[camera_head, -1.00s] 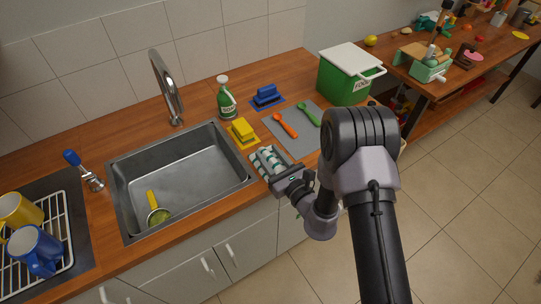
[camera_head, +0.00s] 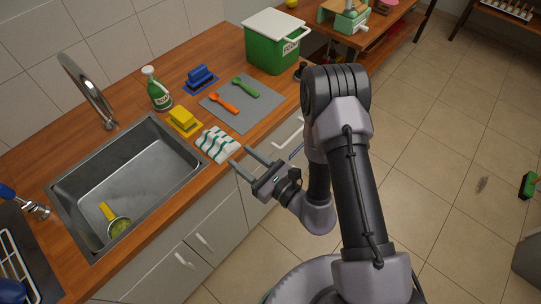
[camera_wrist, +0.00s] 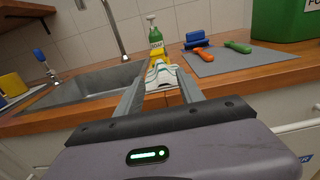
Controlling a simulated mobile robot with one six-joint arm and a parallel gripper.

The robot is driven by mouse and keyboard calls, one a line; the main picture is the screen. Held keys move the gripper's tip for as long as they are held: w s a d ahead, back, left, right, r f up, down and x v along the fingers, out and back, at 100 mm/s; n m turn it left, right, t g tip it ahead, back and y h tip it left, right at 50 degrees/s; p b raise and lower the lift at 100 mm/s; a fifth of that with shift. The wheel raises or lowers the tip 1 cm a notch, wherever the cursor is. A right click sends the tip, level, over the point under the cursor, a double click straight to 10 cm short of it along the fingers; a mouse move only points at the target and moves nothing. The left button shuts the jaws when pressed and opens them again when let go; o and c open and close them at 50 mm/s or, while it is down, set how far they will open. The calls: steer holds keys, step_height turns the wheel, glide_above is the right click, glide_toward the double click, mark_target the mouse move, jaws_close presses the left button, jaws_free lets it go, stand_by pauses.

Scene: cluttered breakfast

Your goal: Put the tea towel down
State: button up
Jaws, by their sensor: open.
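The tea towel (camera_head: 217,145), white with green stripes, lies folded in a small heap on the wooden counter, right of the sink and near the front edge. It also shows in the wrist view (camera_wrist: 161,74), beyond my fingers. My gripper (camera_head: 240,157) is open and empty. It is in front of the counter edge, with its fingers pointing toward the towel. In the head view the fingertips are close to the towel's right side but look apart from it.
The sink (camera_head: 125,180) holds a yellow-handled strainer (camera_head: 117,222). A green bin (camera_head: 272,48) stands behind.

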steer(key=s+a+r+n+g+y, duration=0.2)
steer(key=s+r+n+g+y, duration=0.15)
steer(key=r, duration=0.35)
steer(key=s+a+r+n+g+y, duration=0.2)
steer(key=a+r+n+g, duration=0.15)
steer(key=r, duration=0.35)
steer(key=s+d+r+n+g+h, duration=0.2)
steer(key=s+r+n+g+h, duration=0.3)
steer(key=s+n+g, duration=0.45)
steer(key=s+d+n+t+h, duration=0.4)
steer(key=s+d+h, duration=0.25)
steer(key=d, duration=0.35)
steer(key=w+d+r+t+h, duration=0.2)
steer(key=d+t+h, duration=0.1)
steer(key=d, duration=0.2)
steer(key=w+d+r+n+t+h, duration=0.1)
steer(key=w+d+r+t+h, duration=0.1)
steer(key=d, duration=0.4)
steer(key=shift+w+d+r+t+h, duration=0.2)
steer(key=shift+w+t+h, duration=0.2)
steer(key=shift+t, duration=0.45)
steer(key=shift+o, duration=0.4)
